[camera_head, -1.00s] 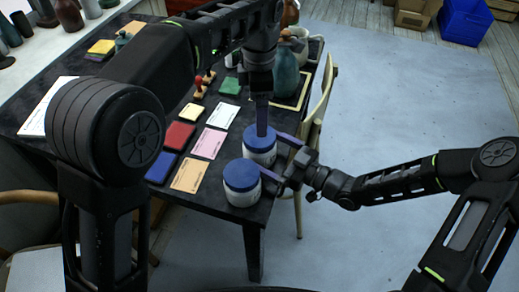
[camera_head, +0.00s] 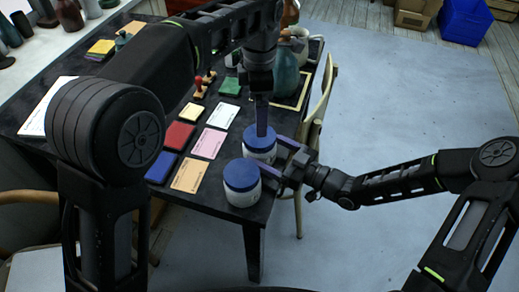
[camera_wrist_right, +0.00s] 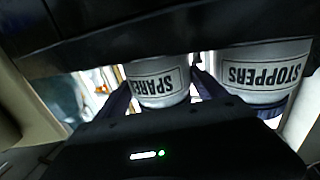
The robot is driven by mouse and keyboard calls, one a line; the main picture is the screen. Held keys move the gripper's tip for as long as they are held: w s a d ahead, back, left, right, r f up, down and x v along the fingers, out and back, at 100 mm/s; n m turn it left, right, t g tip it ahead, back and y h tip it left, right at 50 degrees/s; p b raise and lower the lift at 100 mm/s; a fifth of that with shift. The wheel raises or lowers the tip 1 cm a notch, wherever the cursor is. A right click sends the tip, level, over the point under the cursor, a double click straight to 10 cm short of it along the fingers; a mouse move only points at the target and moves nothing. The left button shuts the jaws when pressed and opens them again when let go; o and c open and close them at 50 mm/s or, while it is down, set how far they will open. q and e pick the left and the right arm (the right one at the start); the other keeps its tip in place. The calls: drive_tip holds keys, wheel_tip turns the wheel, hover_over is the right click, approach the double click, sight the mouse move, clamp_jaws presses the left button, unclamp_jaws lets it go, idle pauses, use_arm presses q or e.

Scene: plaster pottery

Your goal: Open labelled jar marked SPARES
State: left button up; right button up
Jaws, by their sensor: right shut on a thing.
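The SPARES jar (camera_head: 264,159) is white with a blue lid and stands upright near the table's front right corner. Its label reads upside down in the right wrist view (camera_wrist_right: 158,86). My right gripper (camera_head: 273,161) reaches in from the right and is shut on this jar's body; the wrist view shows a finger on each side. My left gripper (camera_head: 262,128) points straight down at the blue lid, one finger overlapping it in the head view. Its other finger is hidden, so its grip on the lid is unclear. The lid sits on the jar.
A similar STOPPERS jar (camera_head: 242,192) stands just in front, close to my right gripper's near finger; it also shows in the wrist view (camera_wrist_right: 265,78). Coloured cards (camera_head: 189,175) lie to the left. A green bottle (camera_head: 285,75) and a chair (camera_head: 322,105) are behind.

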drive_tip(key=c, duration=0.7)
clamp_jaws()
use_arm(q)
drive_tip(key=shift+w+a+f, duration=0.15)
drive_tip(key=shift+a, duration=0.15)
drive_tip(key=m, duration=1.4)
drive_tip(key=shift+d+m, duration=0.1)
drive_tip(key=shift+m, duration=0.2)
drive_tip(key=m, duration=0.4)
drive_tip(key=shift+d+m, duration=0.1)
drive_tip(key=shift+m, duration=0.3)
drive_tip(key=m, duration=1)
drive_tip(key=shift+d, duration=0.15)
drive_tip(key=m, duration=1.1)
